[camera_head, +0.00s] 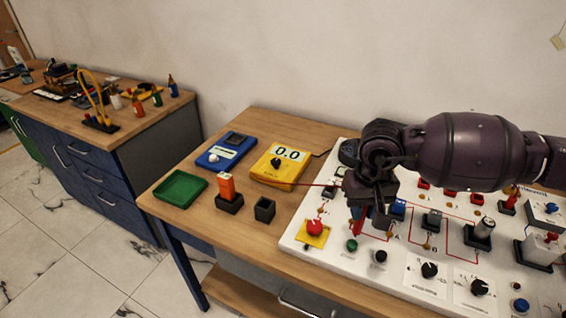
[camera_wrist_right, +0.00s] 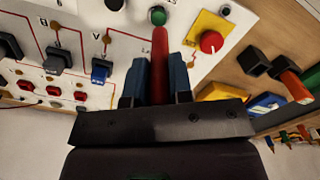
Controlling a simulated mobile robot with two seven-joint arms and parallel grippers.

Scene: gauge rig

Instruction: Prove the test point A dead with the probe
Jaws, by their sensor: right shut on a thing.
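My right gripper (camera_head: 366,212) is over the left part of the white panel (camera_head: 300,240), shut on a red probe (camera_head: 358,226). In the right wrist view the probe (camera_wrist_right: 160,65) stands between the two blue fingers (camera_wrist_right: 160,82) and points toward a green button (camera_wrist_right: 158,16). I cannot tell how far its tip is above the panel. My left gripper is not in view.
A red knob on a yellow plate (camera_head: 314,229) is left of the probe. Blue switch levers (camera_head: 398,207) and other knobs crowd the panel. A green tray (camera_head: 181,188), an orange block in a black holder (camera_head: 229,203) and an empty black holder (camera_head: 264,209) stand on the bench.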

